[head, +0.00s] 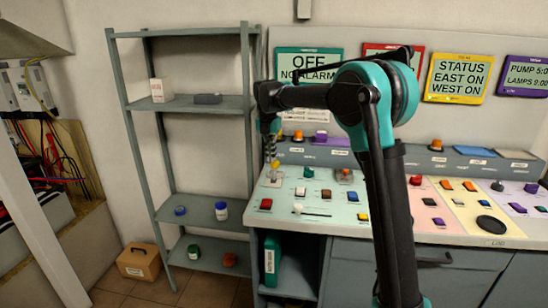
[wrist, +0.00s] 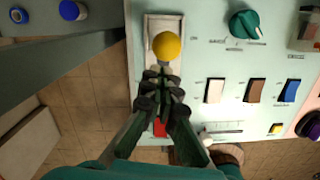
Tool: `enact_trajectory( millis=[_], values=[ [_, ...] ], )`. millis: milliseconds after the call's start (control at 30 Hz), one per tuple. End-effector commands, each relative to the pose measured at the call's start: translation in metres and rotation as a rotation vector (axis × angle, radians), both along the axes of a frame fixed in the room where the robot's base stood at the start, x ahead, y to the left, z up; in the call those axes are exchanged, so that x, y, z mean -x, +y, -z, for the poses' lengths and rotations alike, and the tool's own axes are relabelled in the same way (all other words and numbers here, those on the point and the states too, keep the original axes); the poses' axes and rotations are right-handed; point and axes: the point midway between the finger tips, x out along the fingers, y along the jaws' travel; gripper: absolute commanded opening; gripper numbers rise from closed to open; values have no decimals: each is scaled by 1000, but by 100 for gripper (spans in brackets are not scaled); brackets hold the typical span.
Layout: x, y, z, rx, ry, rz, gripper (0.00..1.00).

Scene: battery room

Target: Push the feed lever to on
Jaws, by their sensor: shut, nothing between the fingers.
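The lever with the yellow ball knob (wrist: 166,46) stands in a pale slotted plate (wrist: 152,28) near the panel's left edge. I take it for the feed lever; its label is not readable. In the head view the knob (head: 275,164) shows at the panel's left end, below my gripper (head: 271,148). In the wrist view my gripper (wrist: 161,78) is shut and empty, its fingertips just below the knob in the picture. I cannot tell whether they touch it. The fingers hide part of the slot plate. A green sign (head: 308,64) reads OFF, NO ALARM.
Near the lever are a green rotary knob (wrist: 243,24), a white rocker (wrist: 214,90), a brown rocker (wrist: 254,90), a blue rocker (wrist: 289,91) and a red button (wrist: 160,127). A grey shelf (head: 190,105) stands left of the panel.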

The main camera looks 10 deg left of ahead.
Motion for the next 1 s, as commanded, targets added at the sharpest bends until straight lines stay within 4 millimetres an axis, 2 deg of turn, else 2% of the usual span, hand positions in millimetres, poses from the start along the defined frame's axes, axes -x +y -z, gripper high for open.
enact_trajectory(
  millis=[67, 300, 500, 700, 1000],
  values=[
    [13, 9, -11, 0, 0, -2, 0],
    [-8, 10, -60, 0, 1, 1, 0],
    [-21, 11, -89, -1, 2, 1, 0],
    [-26, 11, -102, -1, 2, 1, 0],
    [-26, 11, -103, -1, 2, 1, 0]
  ],
)
